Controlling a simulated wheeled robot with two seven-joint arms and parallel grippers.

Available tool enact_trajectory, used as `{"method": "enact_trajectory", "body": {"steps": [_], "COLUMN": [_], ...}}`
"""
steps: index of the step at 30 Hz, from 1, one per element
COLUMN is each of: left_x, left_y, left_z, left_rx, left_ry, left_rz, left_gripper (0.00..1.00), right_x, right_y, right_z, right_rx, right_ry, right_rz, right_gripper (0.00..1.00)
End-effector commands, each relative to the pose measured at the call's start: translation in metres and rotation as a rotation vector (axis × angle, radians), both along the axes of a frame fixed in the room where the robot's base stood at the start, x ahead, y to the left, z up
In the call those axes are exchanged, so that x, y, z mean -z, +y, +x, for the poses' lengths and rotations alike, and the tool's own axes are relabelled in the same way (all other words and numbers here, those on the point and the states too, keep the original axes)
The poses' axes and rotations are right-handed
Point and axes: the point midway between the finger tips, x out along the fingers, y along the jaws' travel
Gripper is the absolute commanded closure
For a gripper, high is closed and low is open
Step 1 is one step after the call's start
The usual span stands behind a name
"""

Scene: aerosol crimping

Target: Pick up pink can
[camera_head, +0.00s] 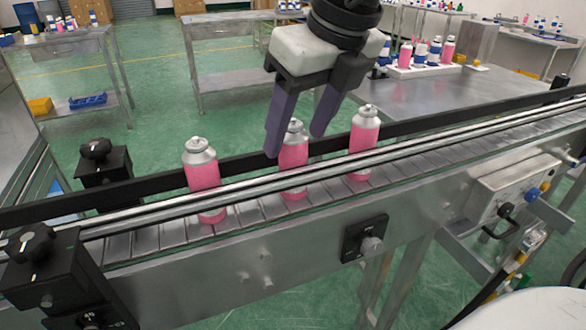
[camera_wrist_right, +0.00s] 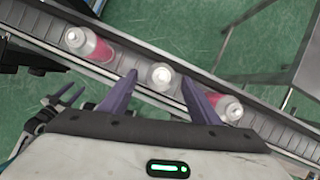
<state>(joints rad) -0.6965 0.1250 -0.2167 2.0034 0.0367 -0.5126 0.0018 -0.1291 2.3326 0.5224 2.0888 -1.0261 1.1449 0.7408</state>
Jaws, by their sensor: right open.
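Three pink cans with silver tops stand upright in a row on the conveyor: a left can (camera_head: 203,177), a middle can (camera_head: 293,172) and a right can (camera_head: 362,142). My right gripper (camera_head: 297,145) is open above the conveyor, its purple fingers pointing down around the top of the middle can. In the right wrist view the middle can (camera_wrist_right: 160,76) shows from above, between and a little beyond the open fingertips. The left can (camera_wrist_right: 88,44) and the right can (camera_wrist_right: 227,107) lie outside the fingers.
The conveyor (camera_head: 240,213) has a metal guide rail (camera_head: 420,152) in front and a dark rail behind the cans. Black clamp knobs (camera_head: 40,265) stand at its left end. Behind it, a table (camera_head: 445,95) carries a white tray of pink and blue cans.

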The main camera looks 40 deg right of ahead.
Motion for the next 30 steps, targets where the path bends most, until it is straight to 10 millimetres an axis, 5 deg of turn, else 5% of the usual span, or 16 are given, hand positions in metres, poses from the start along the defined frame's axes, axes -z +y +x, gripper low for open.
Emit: {"method": "enact_trajectory", "body": {"steps": [11, 21, 30], "left_x": [-0.0051, -0.0042, -0.0030], "left_y": [0.0006, 0.0009, 0.0009], "left_z": [0.0097, 0.0081, 0.0038], "left_rx": [0.002, 0.002, 0.002], "left_ry": [-0.021, -0.018, -0.010], "left_rz": [0.001, 0.002, 0.002], "left_gripper": [0.54, 0.54, 0.54], "right_x": [0.0160, 0.0156, 0.0094], "right_y": [0.0003, 0.0003, 0.0003], "right_z": [0.0066, 0.0065, 0.0070], "right_rx": [0.001, 0.001, 0.001], "right_ry": [-0.002, -0.002, -0.004], "right_rz": [0.000, 0.000, 0.001], "right_gripper": [0.44, 0.98, 0.99]}}
